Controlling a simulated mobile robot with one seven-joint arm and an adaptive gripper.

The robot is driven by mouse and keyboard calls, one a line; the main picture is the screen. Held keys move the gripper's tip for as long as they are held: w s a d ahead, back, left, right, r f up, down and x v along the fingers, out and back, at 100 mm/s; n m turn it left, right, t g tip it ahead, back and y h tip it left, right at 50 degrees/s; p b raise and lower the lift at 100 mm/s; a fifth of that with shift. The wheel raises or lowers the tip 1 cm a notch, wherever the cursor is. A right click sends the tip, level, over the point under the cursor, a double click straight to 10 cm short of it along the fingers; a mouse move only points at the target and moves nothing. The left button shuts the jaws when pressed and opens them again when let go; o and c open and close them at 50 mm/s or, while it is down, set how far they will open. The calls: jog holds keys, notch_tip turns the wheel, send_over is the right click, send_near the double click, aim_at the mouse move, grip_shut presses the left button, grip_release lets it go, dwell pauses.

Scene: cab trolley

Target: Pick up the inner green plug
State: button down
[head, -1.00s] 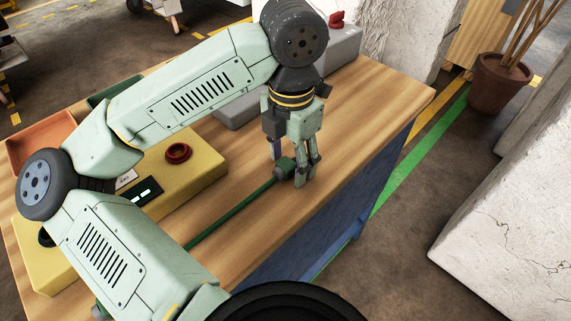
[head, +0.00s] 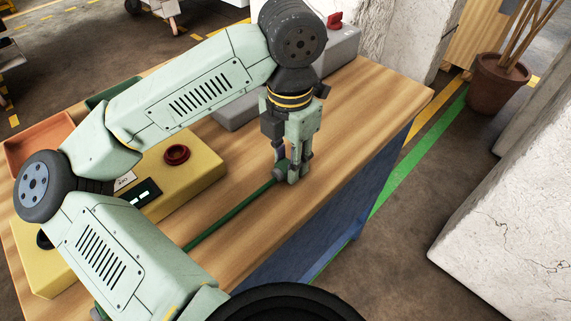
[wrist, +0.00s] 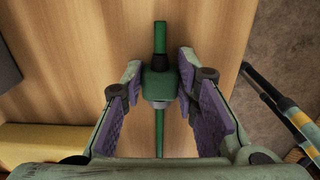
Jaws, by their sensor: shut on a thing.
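The green plug (wrist: 158,84) is a dark green body with a round green stub at one end. It lies on the wooden tabletop, in line with its green cable (head: 230,216). My gripper (head: 287,176) points down over the table, and its fingers are shut on the plug. In the wrist view the purple-padded fingers of my gripper (wrist: 160,88) stand on either side of the plug body. In the head view the fingers hide most of the plug.
A yellow control box (head: 195,172) with a red button (head: 177,154) stands left of the gripper. A grey box (head: 237,112) is behind it. An orange tray (head: 35,140) is at the far left. The tabletop (head: 375,95) is clear towards the right.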

aim_at(289, 161)
jog(key=shift+r, duration=0.1)
notch_tip(289, 161, up, 10)
jog(key=b, duration=0.1)
jog(key=shift+d+f, duration=0.1)
jog(key=shift+f, duration=0.1)
dwell(1.1)
